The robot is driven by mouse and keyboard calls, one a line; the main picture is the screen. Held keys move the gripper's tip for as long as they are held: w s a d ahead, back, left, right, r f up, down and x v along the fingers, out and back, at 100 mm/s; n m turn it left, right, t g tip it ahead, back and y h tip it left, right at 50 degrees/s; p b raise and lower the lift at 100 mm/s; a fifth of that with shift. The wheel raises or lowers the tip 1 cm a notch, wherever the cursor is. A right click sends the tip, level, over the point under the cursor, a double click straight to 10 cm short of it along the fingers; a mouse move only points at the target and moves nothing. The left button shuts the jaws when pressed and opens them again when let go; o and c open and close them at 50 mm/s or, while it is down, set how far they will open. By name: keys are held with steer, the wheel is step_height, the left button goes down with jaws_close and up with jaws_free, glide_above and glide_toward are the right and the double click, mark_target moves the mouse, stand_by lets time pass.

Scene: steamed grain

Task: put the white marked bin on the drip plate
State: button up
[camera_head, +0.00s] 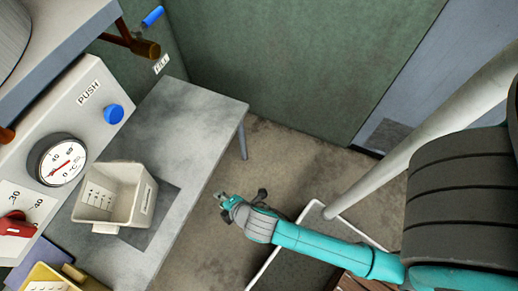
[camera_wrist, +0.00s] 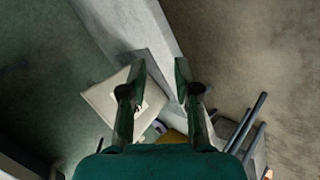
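The white marked bin (camera_head: 115,194) is an open, cream-white tub with scale marks inside and a label on its side. It stands upright at the left of the head view, on or over a dark square drip plate (camera_head: 161,207) on the grey table. The bin hides part of the plate, so I cannot tell whether its base lies fully within the edges. My gripper (camera_head: 240,199) is apart from the bin, right of the table edge. In the wrist view my gripper (camera_wrist: 156,78) is open and empty, and its left finger partly covers the bin (camera_wrist: 101,101).
The grey table (camera_head: 190,120) has bare room behind the plate. A panel with a dial gauge (camera_head: 57,160), a blue push button (camera_head: 113,114) and a red knob (camera_head: 17,222) borders it at left. A yellow container (camera_head: 48,278) is at bottom left. A white-framed bin (camera_head: 309,266) stands below my arm.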

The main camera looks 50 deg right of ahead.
steer(key=s+d+r+m+t, duration=0.3)
steer(key=s+r+m, duration=0.4)
steer(key=s+r, duration=0.3)
steer(key=s+d+r+m+t, duration=0.2)
steer(key=s+d+r+m, duration=0.1)
steer(key=s+r+m, duration=0.5)
steer(key=s+r, duration=0.2)
steer(key=s, duration=0.1)
steer(key=shift+s+d+r+t, duration=0.2)
steer(key=shift+r+t, duration=0.15)
steer(key=shift+t, duration=0.05)
steer(key=shift+o, duration=0.3)
